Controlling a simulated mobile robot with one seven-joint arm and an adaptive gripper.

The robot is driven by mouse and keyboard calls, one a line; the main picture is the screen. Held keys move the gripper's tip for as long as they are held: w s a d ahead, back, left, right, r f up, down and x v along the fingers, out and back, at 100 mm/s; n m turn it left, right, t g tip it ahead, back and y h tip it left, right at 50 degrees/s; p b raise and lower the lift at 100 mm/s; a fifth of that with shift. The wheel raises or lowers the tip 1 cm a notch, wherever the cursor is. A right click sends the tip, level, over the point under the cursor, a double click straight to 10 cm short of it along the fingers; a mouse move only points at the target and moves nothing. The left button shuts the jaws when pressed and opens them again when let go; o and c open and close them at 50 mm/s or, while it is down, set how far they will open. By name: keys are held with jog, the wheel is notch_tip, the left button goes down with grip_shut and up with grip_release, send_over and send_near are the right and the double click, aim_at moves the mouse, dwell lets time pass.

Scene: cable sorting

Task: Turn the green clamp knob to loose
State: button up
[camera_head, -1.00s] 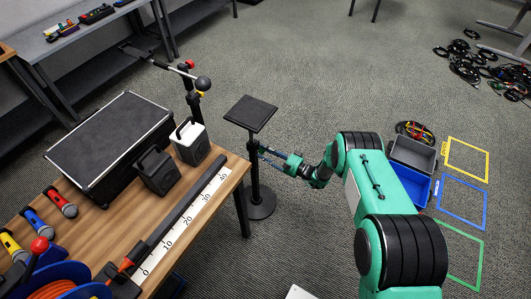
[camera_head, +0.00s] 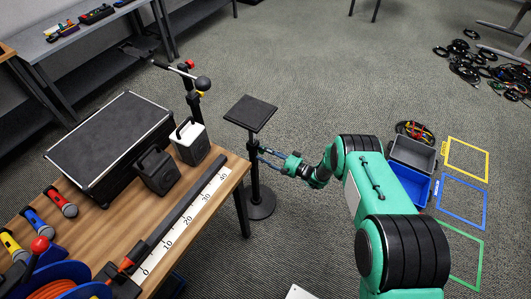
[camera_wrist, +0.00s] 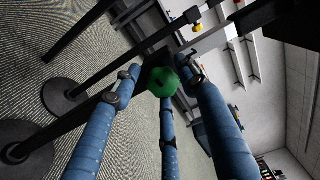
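The green clamp knob (camera_wrist: 163,82) shows in the wrist view as a round green ball on a dark stand, among my three blue fingers. In the head view, the stand (camera_head: 255,182) is a black pole with a square top plate (camera_head: 250,113) and round base; the knob cannot be made out there. My gripper (camera_head: 262,157) reaches the pole from the right, below the plate. In the wrist view my gripper (camera_wrist: 160,76) is open around the knob, with a small gap at the left finger; contact at the other fingers is unclear.
A wooden table (camera_head: 222,199) with a black case, speakers, microphones and a ruler strip stands just left of the stand. Grey and blue bins (camera_head: 412,153) and coloured floor frames lie right of my arm. The carpet behind the stand is clear.

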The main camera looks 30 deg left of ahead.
jog(key=shift+o, duration=0.5)
jog(key=shift+w, duration=0.1)
jog(key=shift+d, duration=0.1)
jog(key=d, duration=1.2)
jog(key=m+p, duration=0.1)
jog(key=m, duration=0.5)
jog(key=d+m+p, duration=0.1)
jog(key=m+p, duration=0.1)
jog(key=m, duration=0.5)
jog(key=m+p, duration=0.2)
jog(key=m, duration=0.5)
jog(key=shift+w+d, duration=0.25)
jog(key=shift+d, duration=0.1)
jog(key=shift+f, duration=0.1)
